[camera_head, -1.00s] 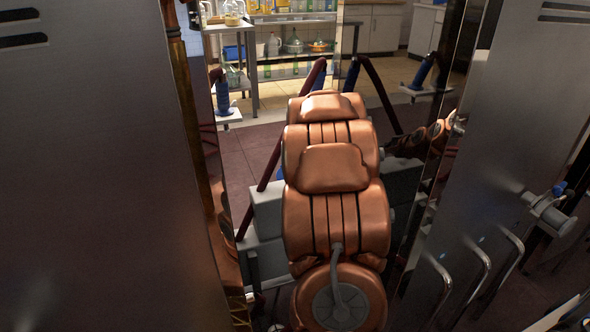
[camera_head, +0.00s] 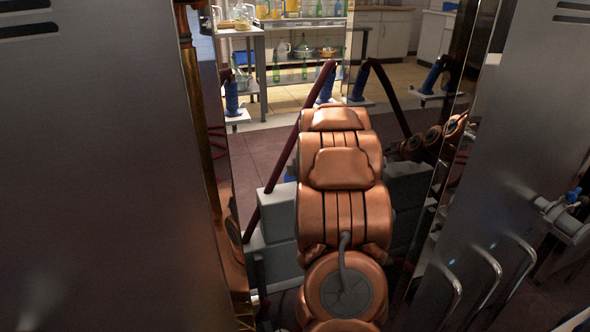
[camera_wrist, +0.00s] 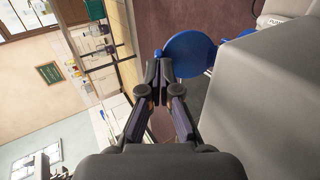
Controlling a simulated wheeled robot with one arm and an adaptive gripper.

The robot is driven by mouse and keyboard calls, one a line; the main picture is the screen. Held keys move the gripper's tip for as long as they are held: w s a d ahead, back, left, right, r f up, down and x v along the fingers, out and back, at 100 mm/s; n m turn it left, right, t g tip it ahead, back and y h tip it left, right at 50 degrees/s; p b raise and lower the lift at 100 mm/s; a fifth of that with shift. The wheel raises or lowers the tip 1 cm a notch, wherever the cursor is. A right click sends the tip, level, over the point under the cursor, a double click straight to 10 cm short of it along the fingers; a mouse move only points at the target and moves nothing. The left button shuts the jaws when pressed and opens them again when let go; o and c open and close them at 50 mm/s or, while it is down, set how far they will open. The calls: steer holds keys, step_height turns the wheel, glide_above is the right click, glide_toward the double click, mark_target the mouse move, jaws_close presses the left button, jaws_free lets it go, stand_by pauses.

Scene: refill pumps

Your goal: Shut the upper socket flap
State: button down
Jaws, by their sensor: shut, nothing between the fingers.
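In the wrist view a round blue disc (camera_wrist: 189,54), which looks like the socket flap, stands just beyond and to the right of my fingertips. A second blue part (camera_wrist: 228,42) shows behind it, partly hidden by a grey block. I cannot tell whether this is the upper flap or how far it is open. My gripper (camera_wrist: 160,70) is shut and empty, its tips close to the disc's left edge. I cannot tell whether they touch it. In the head view my copper arm hides the gripper and the flap.
A large grey block (camera_wrist: 265,110) fills the right of the wrist view, close to my gripper. In the head view, metal panels stand close at left (camera_head: 95,170) and right (camera_head: 520,150). A shelf with bottles (camera_head: 300,50) is at the back.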

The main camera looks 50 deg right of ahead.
steer(key=shift+w+r+p, duration=0.1)
steer(key=shift+r+p, duration=0.15)
steer(key=shift+p, duration=1)
steer(key=shift+w+d+f+g+p, duration=0.15)
steer(key=shift+g+p, duration=0.25)
steer(key=shift+p, duration=1.2)
steer(key=shift+w+y+p, duration=0.15)
steer(key=shift+y+p, duration=0.15)
steer(key=shift+p, duration=0.55)
steer(key=shift+w+d+r+g+p, duration=0.15)
steer(key=shift+r+g+p, duration=0.15)
steer(key=shift+p, duration=0.8)
steer(key=p, duration=0.3)
steer(key=shift+w+f+g, duration=0.1)
steer(key=shift+w+g, duration=0.15)
steer(key=shift+g, duration=0.05)
steer(key=p, duration=0.2)
steer(key=shift+w+d+f+g+y+p, duration=0.2)
steer(key=shift+f+g+y+p, duration=0.1)
steer(key=shift+y+p, duration=0.1)
steer(key=shift+p, duration=0.5)
